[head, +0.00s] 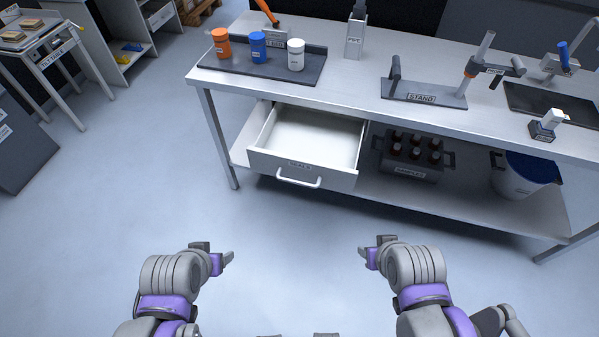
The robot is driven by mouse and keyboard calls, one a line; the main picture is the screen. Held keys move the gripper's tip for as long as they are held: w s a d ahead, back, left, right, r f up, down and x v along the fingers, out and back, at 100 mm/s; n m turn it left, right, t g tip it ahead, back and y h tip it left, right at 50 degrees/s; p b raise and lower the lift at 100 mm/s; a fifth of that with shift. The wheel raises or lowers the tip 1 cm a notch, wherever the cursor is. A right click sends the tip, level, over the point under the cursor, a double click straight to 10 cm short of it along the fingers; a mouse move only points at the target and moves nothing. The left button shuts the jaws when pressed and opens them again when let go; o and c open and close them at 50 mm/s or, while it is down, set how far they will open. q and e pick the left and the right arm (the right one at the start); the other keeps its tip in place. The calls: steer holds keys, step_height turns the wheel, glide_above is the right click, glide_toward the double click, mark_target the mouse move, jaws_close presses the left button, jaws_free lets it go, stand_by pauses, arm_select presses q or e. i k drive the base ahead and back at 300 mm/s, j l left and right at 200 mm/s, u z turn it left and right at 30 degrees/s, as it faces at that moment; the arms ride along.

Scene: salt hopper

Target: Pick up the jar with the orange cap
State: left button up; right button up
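The jar with the orange cap (221,43) is orange with a pale label. It stands upright at the left end of a dark tray (306,80) on the bench top, left of a blue jar (258,47) and a white jar (296,54). My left gripper (215,251) and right gripper (376,248) are both low in front of the bench, over the floor and far from the jar. Their fingers look spread apart, with nothing visible between them.
An empty drawer (302,171) is pulled out under the bench (362,105). A post (355,38), a stand (424,94) and a small device (544,126) stand on the bench. A bottle crate (410,165) and bucket (524,178) sit below. The floor in front is clear.

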mark_target(220, 35)
steer(key=i+j+z, duration=0.2)
steer(key=i+j, duration=0.35)
steer(key=i+j+z, duration=0.15)
steer(key=i+j, duration=0.45)
steer(key=i+j+z, duration=0.2)
steer(key=i+j, duration=0.4)
steer(key=j, duration=0.1)
